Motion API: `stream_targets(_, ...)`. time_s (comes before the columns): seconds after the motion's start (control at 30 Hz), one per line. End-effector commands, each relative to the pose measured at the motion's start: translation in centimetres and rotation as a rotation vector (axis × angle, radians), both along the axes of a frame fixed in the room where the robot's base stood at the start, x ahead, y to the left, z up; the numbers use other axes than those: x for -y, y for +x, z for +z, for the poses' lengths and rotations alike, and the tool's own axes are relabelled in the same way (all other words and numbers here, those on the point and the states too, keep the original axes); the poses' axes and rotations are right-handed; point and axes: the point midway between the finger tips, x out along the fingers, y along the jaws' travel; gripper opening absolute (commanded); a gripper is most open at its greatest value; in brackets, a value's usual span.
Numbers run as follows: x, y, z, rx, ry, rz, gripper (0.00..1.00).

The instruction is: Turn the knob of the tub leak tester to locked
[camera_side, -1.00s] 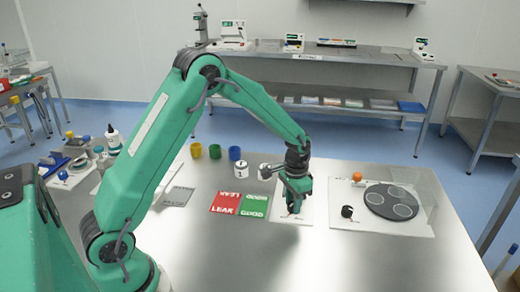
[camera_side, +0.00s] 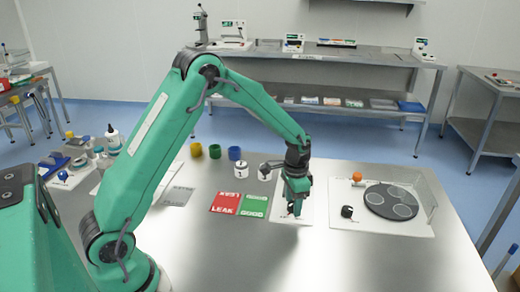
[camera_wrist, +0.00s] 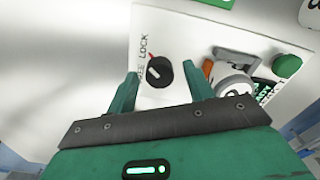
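The tub leak tester is a white panel (camera_wrist: 181,30) under my gripper, and its plate (camera_side: 306,205) shows in the side view. Its round black knob (camera_wrist: 159,73) carries a pale line, with a small red mark at its upper-left edge. The words LOCK and FREE are printed beside it, FREE partly hidden by a finger; I cannot tell exactly which word the knob points to. My gripper (camera_wrist: 161,78) is open, with one green finger on each side of the knob and visible gaps between. In the side view my gripper (camera_side: 292,208) is low over the plate.
A clamp with a pale tub (camera_wrist: 233,82) and a green button (camera_wrist: 287,66) lie right of the knob. Red LEAK (camera_side: 225,204) and green GOOD (camera_side: 254,206) mats lie to the left. A white board with a dark disc (camera_side: 391,201) stands right.

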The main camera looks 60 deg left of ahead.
Motion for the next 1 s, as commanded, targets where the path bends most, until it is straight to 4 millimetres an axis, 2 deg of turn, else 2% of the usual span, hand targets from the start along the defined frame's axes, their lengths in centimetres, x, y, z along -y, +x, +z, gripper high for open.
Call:
stream_targets(0.27,0.0,-0.1,-0.1,-0.002,0.000,0.001,0.52)
stream_targets(0.47,0.0,0.0,0.8,0.001,0.000,0.001,0.52)
stream_targets(1.0,0.0,0.0,7.0,0.001,0.000,0.001,0.52)
